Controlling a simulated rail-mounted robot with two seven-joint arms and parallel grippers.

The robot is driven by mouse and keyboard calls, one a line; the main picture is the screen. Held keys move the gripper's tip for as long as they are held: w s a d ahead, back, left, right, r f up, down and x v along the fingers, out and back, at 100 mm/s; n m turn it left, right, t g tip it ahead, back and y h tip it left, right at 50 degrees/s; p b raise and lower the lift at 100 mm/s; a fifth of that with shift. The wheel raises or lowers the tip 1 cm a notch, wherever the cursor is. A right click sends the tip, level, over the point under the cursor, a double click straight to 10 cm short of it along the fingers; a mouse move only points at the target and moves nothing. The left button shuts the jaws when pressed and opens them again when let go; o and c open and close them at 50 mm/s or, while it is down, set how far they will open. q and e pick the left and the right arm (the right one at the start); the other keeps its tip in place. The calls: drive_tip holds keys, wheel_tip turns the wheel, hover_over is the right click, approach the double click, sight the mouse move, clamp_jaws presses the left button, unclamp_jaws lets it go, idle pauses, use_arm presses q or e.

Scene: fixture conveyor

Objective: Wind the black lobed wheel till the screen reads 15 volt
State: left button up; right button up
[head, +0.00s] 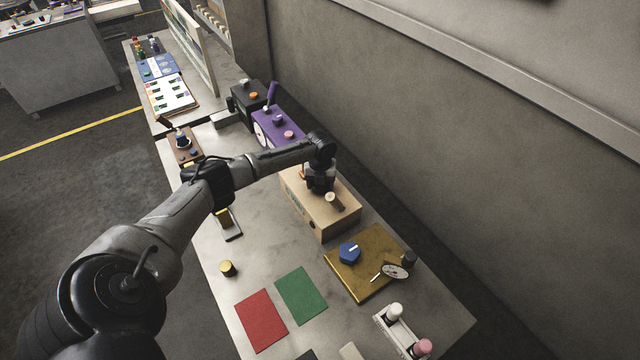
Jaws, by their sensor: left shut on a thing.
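My left gripper (320,188) reaches down onto the top of a tan box (326,220) in the middle of the bench. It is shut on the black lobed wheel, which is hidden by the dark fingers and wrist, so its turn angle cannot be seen. A small screen with green shows on the box's left face (293,201), seen at a steep angle; its reading is too small to tell. A cream-capped brown knob (333,199) stands on the box just in front of the gripper. My right gripper is out of view.
A purple box (275,126) with a lever stands behind the tan box. A brass-coloured plate (366,270) with a blue knob (349,253) and dial lies in front. Red (261,320) and green (301,295) mats lie flat. A wall runs along the right.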

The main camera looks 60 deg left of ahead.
use_arm(q)
drive_tip(key=shift+r+m, duration=0.1)
drive_tip(key=shift+m, duration=0.5)
drive_tip(key=o, duration=0.9)
drive_tip(key=shift+r, duration=6.85)
